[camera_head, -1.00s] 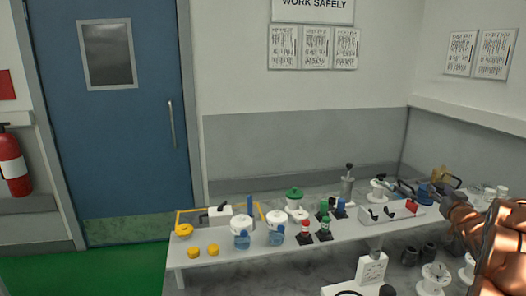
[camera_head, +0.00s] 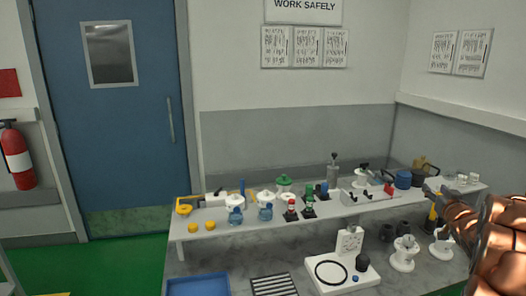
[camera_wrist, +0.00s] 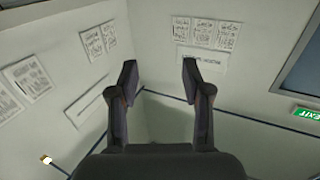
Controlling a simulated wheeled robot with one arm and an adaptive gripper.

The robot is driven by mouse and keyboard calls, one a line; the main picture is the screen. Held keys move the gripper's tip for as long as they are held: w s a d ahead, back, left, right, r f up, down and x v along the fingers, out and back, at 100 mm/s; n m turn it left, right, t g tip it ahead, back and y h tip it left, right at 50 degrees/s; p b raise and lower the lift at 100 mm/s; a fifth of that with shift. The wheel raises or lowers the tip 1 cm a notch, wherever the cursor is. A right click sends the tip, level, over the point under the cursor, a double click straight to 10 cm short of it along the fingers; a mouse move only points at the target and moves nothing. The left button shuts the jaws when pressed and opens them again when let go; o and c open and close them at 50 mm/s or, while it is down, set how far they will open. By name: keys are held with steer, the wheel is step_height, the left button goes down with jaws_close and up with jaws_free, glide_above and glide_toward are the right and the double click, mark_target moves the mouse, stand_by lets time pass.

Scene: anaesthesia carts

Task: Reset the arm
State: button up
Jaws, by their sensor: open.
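My gripper (camera_wrist: 160,80) shows in the wrist view with its two dark fingers spread wide apart and nothing between them. Behind the fingers are a pale wall corner, posted sheets and part of a door window, so no object is near them. In the head view my copper-coloured arm enters at the right edge, in front of the right end of the shelf (camera_head: 330,213). A dark part of my arm reaches left near that shelf end. Whether it is the gripper I cannot tell.
The shelf holds yellow knobs (camera_head: 193,227), blue-white jars (camera_head: 265,205), a green-lidded pot (camera_head: 284,186) and small bottles. Below are a blue tray (camera_head: 198,287), a black grate (camera_head: 273,285) and a white-based device (camera_head: 343,272). A blue door (camera_head: 110,130) and fire extinguisher (camera_head: 16,156) stand left.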

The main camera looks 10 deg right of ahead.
steer(key=s+a+f+g+y+b, duration=0.1)
steer(key=s+a+f+g, duration=0.25)
steer(key=a, duration=0.55)
steer(key=s+a+f+g, duration=0.2)
steer(key=s+a+g, duration=0.15)
steer(key=a, duration=0.45)
steer(key=s+a+f+g+y+b, duration=0.1)
steer(key=s+a+f+g, duration=0.3)
steer(key=a, duration=0.5)
steer(key=s+a+f+n+g+y, duration=0.1)
steer(key=s+a+g, duration=0.1)
steer(key=s+a, duration=0.5)
steer(key=s+a+f+n+g+y, duration=0.1)
steer(key=s+a+f+g, duration=0.1)
steer(key=s+a, duration=0.6)
steer(key=s+a+f+n+g+y, duration=0.1)
steer(key=s+a, duration=0.6)
steer(key=s, duration=0.9)
steer(key=shift+s+a+f+n+g+y+b, duration=0.25)
steer(key=shift+n+g+y+b, duration=0.25)
steer(key=shift+g, duration=0.7)
